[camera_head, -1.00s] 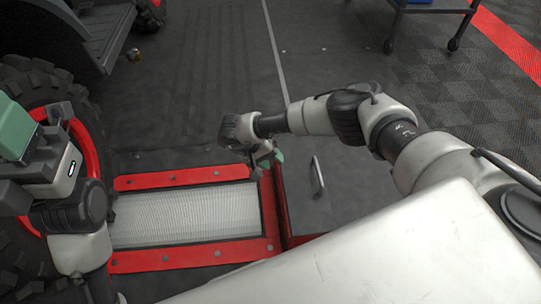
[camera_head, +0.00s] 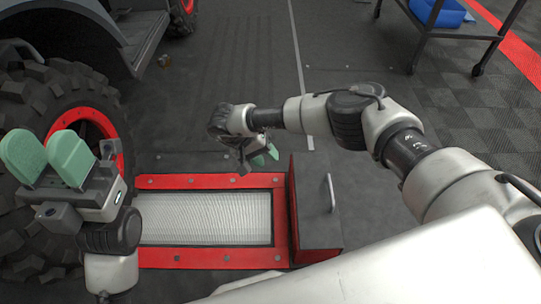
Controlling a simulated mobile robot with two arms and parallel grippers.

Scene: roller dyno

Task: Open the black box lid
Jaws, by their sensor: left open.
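The black box (camera_head: 316,222) stands at the right end of the red-framed roller bed. Its dark lid bears a pale bar handle (camera_head: 331,193) and looks closed. My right gripper (camera_head: 262,158) is above and left of the box's far end, apart from the handle. Its green fingertips are small and partly hidden, so its opening is unclear. My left gripper (camera_head: 46,158) is at the far left in front of the tire, with its two green fingers apart and nothing between them. It is well away from the box.
The red-framed roller bed (camera_head: 205,218) lies left of the box. A vehicle's large tire (camera_head: 62,92) with a red rim stands at the left. A dark cart (camera_head: 450,34) with a blue bin (camera_head: 438,12) is at the upper right. The floor beyond the box is clear.

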